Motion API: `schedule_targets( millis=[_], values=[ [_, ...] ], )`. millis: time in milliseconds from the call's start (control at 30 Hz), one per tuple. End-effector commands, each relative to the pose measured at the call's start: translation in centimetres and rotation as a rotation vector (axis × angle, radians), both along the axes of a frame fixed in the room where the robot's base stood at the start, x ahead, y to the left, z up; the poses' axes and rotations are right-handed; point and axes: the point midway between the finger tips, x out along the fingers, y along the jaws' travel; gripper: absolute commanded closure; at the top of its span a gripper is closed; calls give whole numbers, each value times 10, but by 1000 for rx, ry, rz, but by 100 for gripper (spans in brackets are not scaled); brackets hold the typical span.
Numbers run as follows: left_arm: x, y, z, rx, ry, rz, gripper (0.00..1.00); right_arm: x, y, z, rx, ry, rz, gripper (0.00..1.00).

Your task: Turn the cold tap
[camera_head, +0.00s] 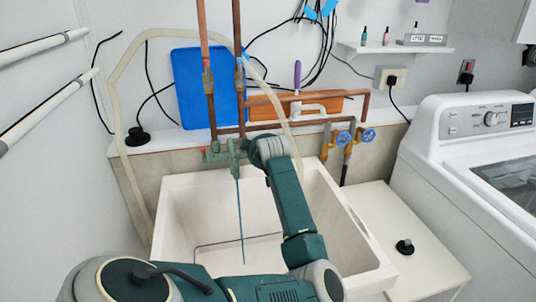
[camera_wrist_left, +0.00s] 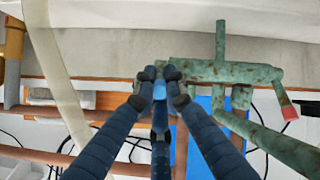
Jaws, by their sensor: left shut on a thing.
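The weathered green faucet (camera_head: 222,155) is mounted on copper pipes above the sink. In the left wrist view its body (camera_wrist_left: 222,72) lies right of my fingers, with a red-tipped handle (camera_wrist_left: 287,108) farther right. My left gripper (camera_wrist_left: 160,77) is shut on the cold tap, whose blue tip (camera_wrist_left: 160,91) shows between its dark fingers. In the head view the left gripper (camera_head: 248,146) is at the faucet's right end, and my wrist hides most of this contact. The red handle (camera_head: 203,152) is at the faucet's left end. My right gripper is not in view.
A white sink (camera_head: 180,225) lies below the faucet. A pale hose (camera_head: 114,100) loops at the left. Two blue-handled valves (camera_head: 355,136) are right of the faucet. A white washing machine (camera_head: 450,165) stands at the right, beside a low white surface (camera_head: 425,215).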

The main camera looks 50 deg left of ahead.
Motion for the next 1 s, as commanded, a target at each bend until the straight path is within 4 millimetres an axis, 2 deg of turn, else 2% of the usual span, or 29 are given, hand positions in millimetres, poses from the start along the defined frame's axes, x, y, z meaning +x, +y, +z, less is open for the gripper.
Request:
schedule_targets(
  millis=[33, 100, 200, 267, 633, 900, 933, 1000],
  values=[
    [1, -3, -11, 22, -12, -6, 100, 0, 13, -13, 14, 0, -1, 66],
    [1, -3, -13, 59, -32, -6, 100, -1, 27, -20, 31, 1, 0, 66],
    [1, -3, -14, 101, -55, -6, 100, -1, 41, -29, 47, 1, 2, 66],
    [1, -2, -14, 123, -67, -5, 100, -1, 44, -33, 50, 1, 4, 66],
    [2, -2, -12, 176, -94, -5, 100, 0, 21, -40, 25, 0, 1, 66],
    [2, -2, -11, 176, -95, -6, 100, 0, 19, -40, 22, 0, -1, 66],
    [2, -2, -11, 176, -95, -6, 88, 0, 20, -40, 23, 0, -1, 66],
    [2, -2, -11, 176, -95, -5, 74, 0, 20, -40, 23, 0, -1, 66]
  ],
)
